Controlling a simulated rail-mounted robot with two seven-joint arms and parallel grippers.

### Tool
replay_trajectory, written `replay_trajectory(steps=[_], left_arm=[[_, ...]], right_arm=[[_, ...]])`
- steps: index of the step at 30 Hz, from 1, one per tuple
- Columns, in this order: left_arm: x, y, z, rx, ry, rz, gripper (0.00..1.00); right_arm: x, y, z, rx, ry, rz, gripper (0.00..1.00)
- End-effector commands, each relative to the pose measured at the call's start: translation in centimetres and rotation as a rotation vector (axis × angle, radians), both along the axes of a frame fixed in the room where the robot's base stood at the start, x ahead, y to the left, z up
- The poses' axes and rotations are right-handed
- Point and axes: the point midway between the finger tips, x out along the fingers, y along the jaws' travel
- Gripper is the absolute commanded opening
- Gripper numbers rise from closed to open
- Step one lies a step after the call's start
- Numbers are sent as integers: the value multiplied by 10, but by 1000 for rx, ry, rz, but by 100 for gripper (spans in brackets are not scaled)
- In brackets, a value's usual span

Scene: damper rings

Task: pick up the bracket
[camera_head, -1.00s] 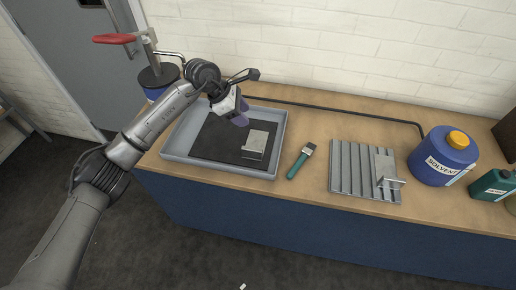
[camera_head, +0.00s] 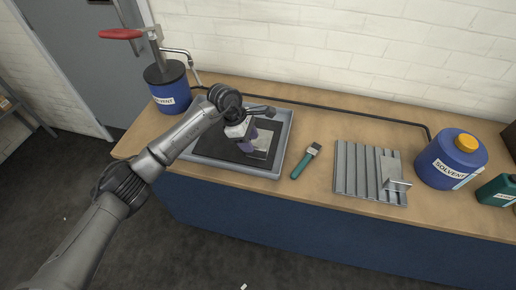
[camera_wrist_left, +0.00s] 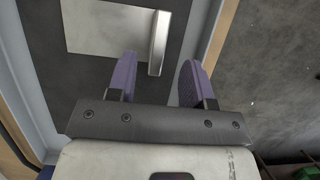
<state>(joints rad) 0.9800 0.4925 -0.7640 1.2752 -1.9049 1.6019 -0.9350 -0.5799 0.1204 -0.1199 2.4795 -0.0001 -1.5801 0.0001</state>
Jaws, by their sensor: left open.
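A grey metal bracket (camera_head: 264,143) lies on a dark mat in the grey tray (camera_head: 284,135); my left gripper partly hides it in the head view. My left gripper (camera_head: 248,145) is open above the mat, at the bracket's left side. In the left wrist view, the bracket's flat plate (camera_wrist_left: 108,27) and its raised flange (camera_wrist_left: 159,42) show. The purple fingers of the left gripper (camera_wrist_left: 158,75) are spread, with the flange between their lines and nothing gripped. A second, similar bracket (camera_head: 392,172) sits on the ribbed rack (camera_head: 356,170). My right gripper is out of view.
A brush with a green handle (camera_head: 302,164) lies between tray and rack. A blue solvent jug (camera_head: 447,158) and a green container (camera_head: 495,190) stand at right. A solvent pump can (camera_head: 168,88) with a red lever stands at back left.

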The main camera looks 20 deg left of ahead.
Motion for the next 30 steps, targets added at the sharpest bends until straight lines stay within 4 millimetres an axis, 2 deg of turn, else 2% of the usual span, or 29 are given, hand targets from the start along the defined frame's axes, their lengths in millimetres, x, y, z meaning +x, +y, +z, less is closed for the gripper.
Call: replay_trajectory(steps=[5, 16, 24, 30], left_arm=[[1, -3, -6, 0, 1, 1, 47], [4, -20, -45, -2, 2, 0, 47], [5, -21, -48, 0, 0, 0, 47], [5, -21, -48, 0, 0, 0, 28]], right_arm=[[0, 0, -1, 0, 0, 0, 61], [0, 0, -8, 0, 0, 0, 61], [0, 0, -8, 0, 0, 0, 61], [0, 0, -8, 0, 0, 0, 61]])
